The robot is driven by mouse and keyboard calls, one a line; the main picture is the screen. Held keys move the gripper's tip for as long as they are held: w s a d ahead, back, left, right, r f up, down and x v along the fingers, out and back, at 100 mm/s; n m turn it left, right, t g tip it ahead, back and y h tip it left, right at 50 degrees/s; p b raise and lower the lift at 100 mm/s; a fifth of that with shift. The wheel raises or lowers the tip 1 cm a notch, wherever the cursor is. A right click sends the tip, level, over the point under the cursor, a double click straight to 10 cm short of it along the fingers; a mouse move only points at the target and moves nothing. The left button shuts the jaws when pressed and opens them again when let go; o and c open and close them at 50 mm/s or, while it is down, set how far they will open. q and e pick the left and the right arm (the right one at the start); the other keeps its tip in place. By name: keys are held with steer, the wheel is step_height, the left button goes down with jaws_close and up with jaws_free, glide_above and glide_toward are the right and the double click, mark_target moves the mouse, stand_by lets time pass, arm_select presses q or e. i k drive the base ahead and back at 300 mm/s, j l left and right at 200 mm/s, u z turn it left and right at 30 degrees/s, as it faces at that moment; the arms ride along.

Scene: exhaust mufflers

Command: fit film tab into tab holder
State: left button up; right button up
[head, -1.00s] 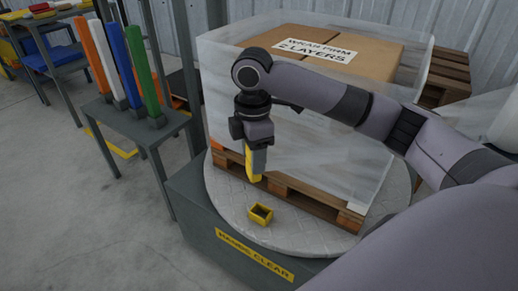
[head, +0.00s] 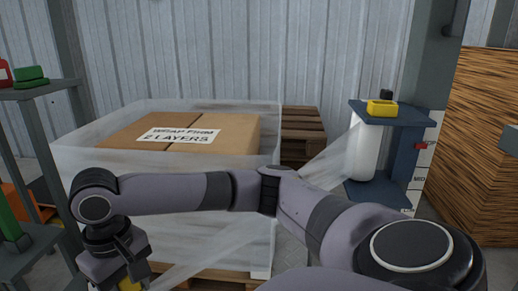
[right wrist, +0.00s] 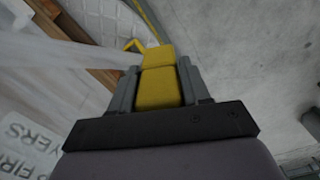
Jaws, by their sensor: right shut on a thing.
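My right gripper (head: 132,280) is at the lower left of the head view, cut off by the bottom edge. The right wrist view shows it shut on the yellow film tab (right wrist: 157,88), with a grey finger on each side. A translucent film strip (right wrist: 85,52) runs to the tab from the left. Just beyond the tab's tip is a thin yellow edge (right wrist: 131,44), perhaps the tab holder's; the tab hides the rest, so I cannot tell whether they touch. The holder is outside the head view. My left gripper is not in view.
The wrapped box (head: 230,135) stands behind my right arm. Film (head: 325,168) stretches to a white roll (head: 362,150) on a blue stand (head: 400,115), which bears a yellow block (head: 382,107). A wooden-looking stack (head: 490,150) is at right, a grey shelf (head: 35,92) at left.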

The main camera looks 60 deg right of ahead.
mark_target(367, 183)
steer(key=k+z, duration=0.15)
steer(key=k, duration=0.25)
steer(key=z, duration=1)
